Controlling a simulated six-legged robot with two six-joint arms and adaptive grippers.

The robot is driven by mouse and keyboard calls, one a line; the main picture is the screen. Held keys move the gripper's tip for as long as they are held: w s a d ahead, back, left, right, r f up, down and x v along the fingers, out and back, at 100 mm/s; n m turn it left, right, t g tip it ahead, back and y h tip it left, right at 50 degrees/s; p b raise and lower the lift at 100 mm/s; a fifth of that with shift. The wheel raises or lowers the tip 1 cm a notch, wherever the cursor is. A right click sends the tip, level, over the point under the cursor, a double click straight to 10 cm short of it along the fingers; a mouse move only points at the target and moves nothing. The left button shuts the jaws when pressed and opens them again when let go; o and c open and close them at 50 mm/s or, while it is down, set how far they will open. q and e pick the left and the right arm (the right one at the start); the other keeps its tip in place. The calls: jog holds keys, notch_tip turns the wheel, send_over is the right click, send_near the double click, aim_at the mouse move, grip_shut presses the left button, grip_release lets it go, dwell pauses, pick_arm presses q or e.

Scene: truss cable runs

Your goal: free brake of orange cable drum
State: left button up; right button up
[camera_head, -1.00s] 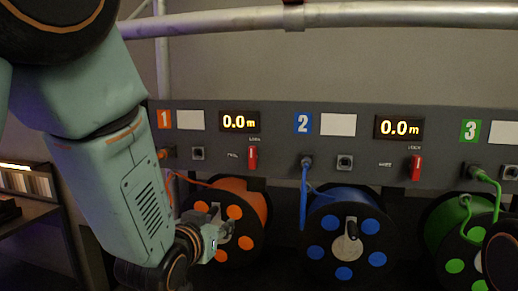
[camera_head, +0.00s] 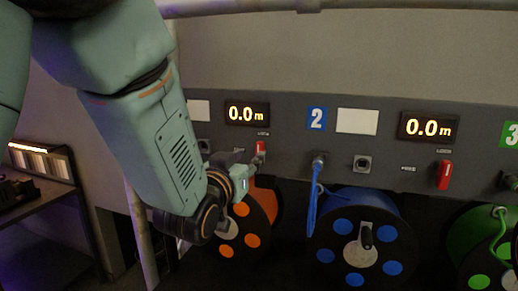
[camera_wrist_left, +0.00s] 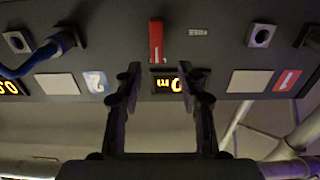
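The orange cable drum (camera_head: 262,205) hangs below the grey panel, partly hidden by my left arm. Its red brake lever (camera_head: 260,149) stands upright on the panel above it, beneath a 0.0 m display (camera_head: 247,113). My left gripper (camera_head: 243,165) is just in front of the panel, close to the lever; the head view does not show contact. In the left wrist view, which is upside down, the left gripper (camera_wrist_left: 160,72) has its two fingers apart with nothing between them. The red lever (camera_wrist_left: 155,40) lies just beyond the fingertips, apart from them. My right gripper is not in view.
The blue drum (camera_head: 379,211) and its red lever (camera_head: 444,175) are to the right, with a blue cable (camera_head: 312,195) plugged into the panel. The green drum (camera_head: 470,235) is farther right. A metal truss tube (camera_head: 340,8) crosses above the panel.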

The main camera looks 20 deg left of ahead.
aim_at(259, 150)
pick_arm(q)
jog(key=w, duration=0.2)
jog(key=w+p, duration=0.1)
jog(key=w, duration=0.1)
jog(key=w+d, duration=0.1)
jog(key=w, duration=0.1)
jog(key=shift+w, duration=0.2)
jog(key=shift+s+a+r, duration=0.1)
jog(key=shift+s+a, duration=0.15)
jog(key=shift+a, duration=0.15)
jog(key=shift+w+d, duration=0.35)
jog(key=shift+d, duration=0.1)
jog(key=c, duration=0.5)
jog(key=shift+s+a, duration=0.1)
jog(key=shift+a, duration=0.2)
grip_shut()
jog(key=shift+d, duration=0.1)
